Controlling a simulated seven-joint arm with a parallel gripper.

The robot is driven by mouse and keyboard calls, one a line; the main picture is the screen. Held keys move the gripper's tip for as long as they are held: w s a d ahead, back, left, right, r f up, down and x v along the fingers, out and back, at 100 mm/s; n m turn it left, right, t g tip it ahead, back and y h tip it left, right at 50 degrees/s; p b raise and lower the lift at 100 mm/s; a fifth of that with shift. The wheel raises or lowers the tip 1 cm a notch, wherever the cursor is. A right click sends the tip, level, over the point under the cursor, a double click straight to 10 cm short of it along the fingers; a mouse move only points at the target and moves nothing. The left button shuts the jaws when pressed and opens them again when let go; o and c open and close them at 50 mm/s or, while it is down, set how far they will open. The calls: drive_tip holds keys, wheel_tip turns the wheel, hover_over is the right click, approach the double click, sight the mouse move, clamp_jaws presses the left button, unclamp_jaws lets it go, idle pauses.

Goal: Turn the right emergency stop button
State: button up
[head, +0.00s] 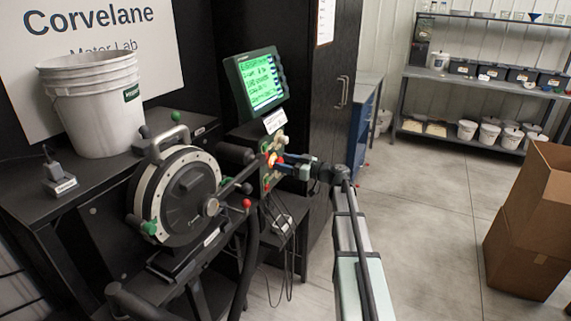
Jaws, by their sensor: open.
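A small control panel (266,177) with several coloured knobs and buttons stands below the green-lit screen, right of the seed meter. A red button (272,159), apparently an emergency stop, shows on the panel, partly covered by my gripper. I cannot tell whether a second red button is hidden there. My gripper (281,163) reaches in from the right with its fingers open at the red button. At this size I cannot tell whether the fingers touch it or stand around it.
The round seed meter (182,195) with its handle, crank and a red-knobbed lever (247,203) is left of the panel. The screen (257,82) stands above. A white bucket (97,112) is on the dark bench. Cardboard boxes (528,252) stand right; the floor between is clear.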

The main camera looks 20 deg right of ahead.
drive_tip(key=shift+c, duration=0.5)
drive_tip(key=c, duration=0.9)
